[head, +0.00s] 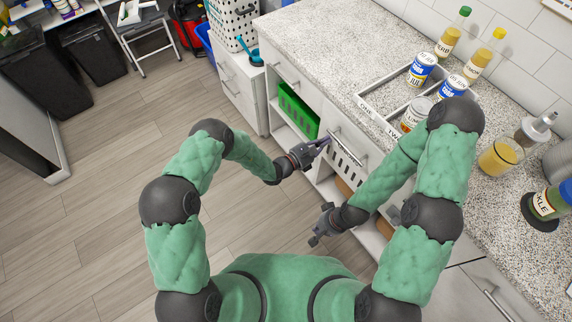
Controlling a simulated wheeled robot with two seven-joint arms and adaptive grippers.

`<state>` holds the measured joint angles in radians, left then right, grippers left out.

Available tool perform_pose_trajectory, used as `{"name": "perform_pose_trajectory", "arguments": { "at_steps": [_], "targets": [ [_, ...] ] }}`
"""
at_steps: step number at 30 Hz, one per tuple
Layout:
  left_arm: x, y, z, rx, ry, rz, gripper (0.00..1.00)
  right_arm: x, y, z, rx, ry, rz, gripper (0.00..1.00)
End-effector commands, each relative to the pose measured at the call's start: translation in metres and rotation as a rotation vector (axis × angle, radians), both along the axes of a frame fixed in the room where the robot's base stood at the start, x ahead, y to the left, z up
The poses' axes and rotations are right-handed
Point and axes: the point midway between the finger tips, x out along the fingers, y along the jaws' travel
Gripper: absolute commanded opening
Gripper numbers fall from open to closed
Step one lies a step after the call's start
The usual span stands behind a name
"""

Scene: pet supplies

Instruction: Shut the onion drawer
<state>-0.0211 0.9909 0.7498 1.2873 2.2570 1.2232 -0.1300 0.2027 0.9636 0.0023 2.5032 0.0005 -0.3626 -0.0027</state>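The white counter cabinet has a drawer front with a long bar handle (348,143) in the middle of the head view. No onion label is legible, so I cannot tell which drawer is the onion one. Another white drawer front (284,71) with a handle is farther back, above a green crate. My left gripper (322,145) is just left of the middle drawer front and close to it; contact cannot be told. My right gripper (316,240) is lower, in front of the cabinet's lower part, and appears empty. The finger gaps are too small to judge.
The green crate (297,110) stands on an open shelf. The counter (305,37) holds a divided tray (373,113), cans, bottles and a yellow jar (499,157). A white low cabinet (240,88) is at the back. The wooden floor (80,215) on the left is clear.

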Motion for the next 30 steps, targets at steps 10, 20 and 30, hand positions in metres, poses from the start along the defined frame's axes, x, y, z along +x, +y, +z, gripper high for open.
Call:
{"name": "perform_pose_trajectory", "arguments": {
  "at_steps": [10,20,30],
  "targets": [
    [0.016,-0.020,0.000,0.000,-0.001,-0.001,0.00,0.000,0.000,-0.006,0.000,0.001,0.000,0.00],
    [0.018,-0.022,0.002,-0.001,-0.004,-0.001,0.00,0.000,0.000,-0.006,0.000,0.001,0.000,0.00],
    [0.020,-0.006,0.002,-0.002,-0.004,0.000,0.00,0.000,0.000,-0.005,0.000,0.000,0.000,0.00]
  ]
}}
